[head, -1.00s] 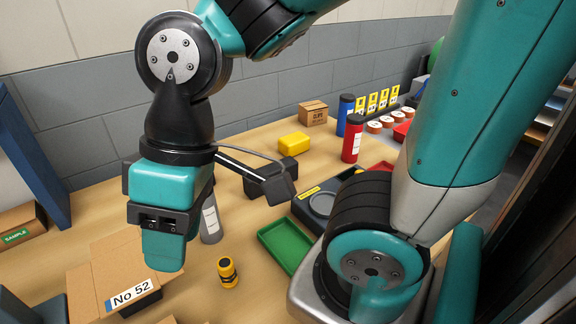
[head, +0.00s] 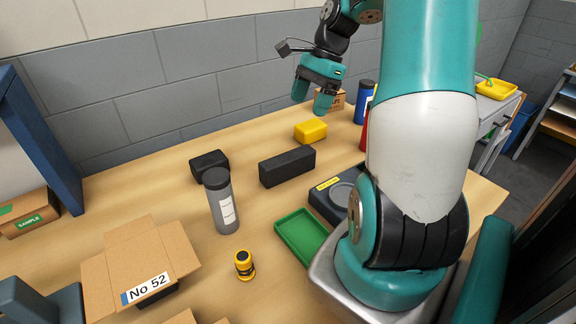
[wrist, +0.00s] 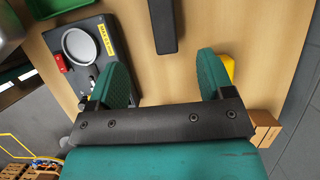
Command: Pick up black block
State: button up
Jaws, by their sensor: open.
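A long black block (head: 287,167) lies on the wooden table in the head view, near the middle. A smaller black block (head: 209,165) with rounded edges lies to its left, behind a grey bottle. My gripper (head: 311,98) is raised above the back of the table, near the cardboard box, with its fingers pointing down. In the wrist view my gripper (wrist: 163,66) is open and nothing is between its teal fingers. A black block (wrist: 163,25), apparently the long one, shows at the top edge there, beyond the fingertips and cut off by the frame.
A yellow block (head: 311,131) lies behind the long black block. The grey bottle (head: 224,205) stands to its left. A green tray (head: 302,238) and a dark device (head: 327,202) lie in front. A carton marked No 52 (head: 125,268) is at front left.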

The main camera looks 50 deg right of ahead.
aim_at(288, 156)
jog(key=x, duration=1.1)
jog(key=shift+f, duration=0.2)
jog(key=shift+x, duration=2.9)
jog(key=shift+d, duration=0.1)
jog(key=c, duration=1.3)
